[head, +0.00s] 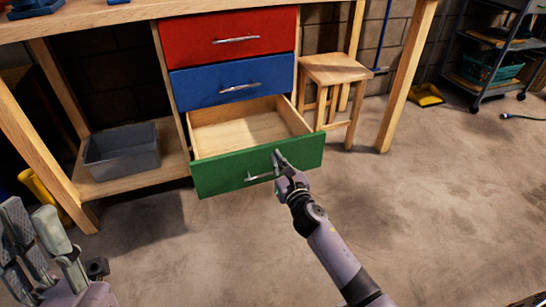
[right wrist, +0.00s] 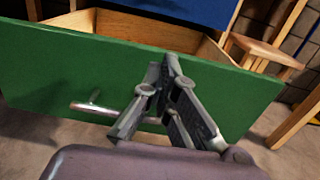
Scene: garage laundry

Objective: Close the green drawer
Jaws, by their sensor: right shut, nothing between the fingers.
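The green drawer (head: 222,174) is pulled out below the blue and red drawers, and its bare wooden inside looks empty. Its front also fills much of the right wrist view (right wrist: 60,70). A metal handle (head: 256,178) sits on the green front. My right gripper (head: 278,155) is shut and empty, with its fingertips at the green front near the right end of the handle; whether they touch it I cannot tell. In the right wrist view the fingers (right wrist: 170,65) cover the handle's right part. My left gripper (head: 40,225) is at the lower left, away from the drawer, with its fingers apart.
The blue drawer (head: 205,90) and red drawer (head: 200,40) are shut. A grey bin (head: 122,150) stands on the low shelf at left. A wooden stool (head: 335,70) stands just right of the drawers, beside a bench leg (head: 405,80). The floor in front is clear.

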